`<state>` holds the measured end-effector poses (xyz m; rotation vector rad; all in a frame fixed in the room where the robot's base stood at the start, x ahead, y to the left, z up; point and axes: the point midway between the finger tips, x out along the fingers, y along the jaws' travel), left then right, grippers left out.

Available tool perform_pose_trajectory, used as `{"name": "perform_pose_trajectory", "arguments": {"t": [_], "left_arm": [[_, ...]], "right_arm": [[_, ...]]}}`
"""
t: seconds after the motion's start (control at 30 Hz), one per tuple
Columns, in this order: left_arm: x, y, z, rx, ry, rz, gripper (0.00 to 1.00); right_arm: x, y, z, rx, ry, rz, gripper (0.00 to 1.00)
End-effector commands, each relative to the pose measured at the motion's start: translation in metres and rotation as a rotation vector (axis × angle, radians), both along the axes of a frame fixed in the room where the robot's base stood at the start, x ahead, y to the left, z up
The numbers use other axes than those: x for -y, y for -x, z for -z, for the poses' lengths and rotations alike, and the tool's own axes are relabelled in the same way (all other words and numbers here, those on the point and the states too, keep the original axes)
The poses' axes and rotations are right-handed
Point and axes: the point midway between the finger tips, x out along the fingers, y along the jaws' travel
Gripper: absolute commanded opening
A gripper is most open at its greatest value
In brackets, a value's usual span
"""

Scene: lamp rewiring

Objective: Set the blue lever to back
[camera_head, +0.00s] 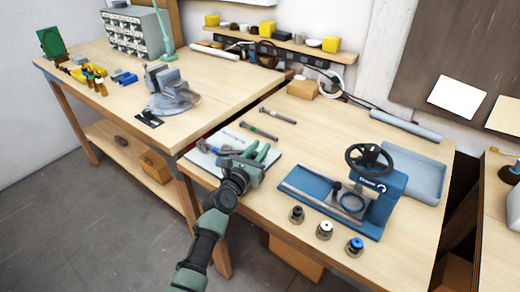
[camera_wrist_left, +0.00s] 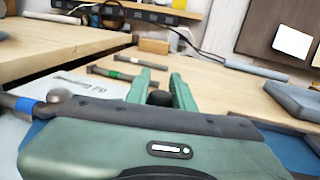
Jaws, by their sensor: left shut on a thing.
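A small piece with a blue top (camera_head: 355,246) stands at the front of the right bench, beside a white-topped piece (camera_head: 324,230) and a black-topped piece (camera_head: 297,214). I cannot tell for sure that it is the blue lever. A bar with a blue band (camera_head: 216,150) lies over a white sheet at the left; its band also shows in the left wrist view (camera_wrist_left: 26,105). My left gripper (camera_head: 262,153) is over the sheet, well away from the blue-topped piece. Between its green fingers is a dark rounded thing (camera_wrist_left: 160,98), partly hidden by the gripper body. My right gripper is out of view.
A blue press with a black handwheel (camera_head: 368,160) stands to the right of my gripper. A grey tray (camera_head: 420,170) lies behind it. Two banded bars (camera_head: 258,131) lie behind my gripper. A vise (camera_head: 170,90) sits on the left bench. The right bench's middle is fairly clear.

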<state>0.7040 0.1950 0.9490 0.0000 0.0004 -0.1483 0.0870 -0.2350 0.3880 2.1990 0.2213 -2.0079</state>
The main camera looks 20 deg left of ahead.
Motion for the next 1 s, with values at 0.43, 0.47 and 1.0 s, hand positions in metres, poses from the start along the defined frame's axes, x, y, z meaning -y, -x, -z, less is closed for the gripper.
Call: {"name": "perform_pose_trajectory", "arguments": {"t": [0.43, 0.47, 1.0], "left_arm": [[-0.003, 0.042, 0.004, -0.002, -0.004, 0.330, 0.00], [-0.004, 0.045, 0.004, -0.003, -0.003, 0.347, 0.00], [-0.006, 0.064, 0.003, -0.005, 0.000, 0.377, 0.00]], "right_arm": [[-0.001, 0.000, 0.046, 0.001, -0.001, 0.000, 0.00], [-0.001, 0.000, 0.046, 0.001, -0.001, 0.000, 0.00], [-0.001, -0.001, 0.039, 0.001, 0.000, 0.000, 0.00]]}}
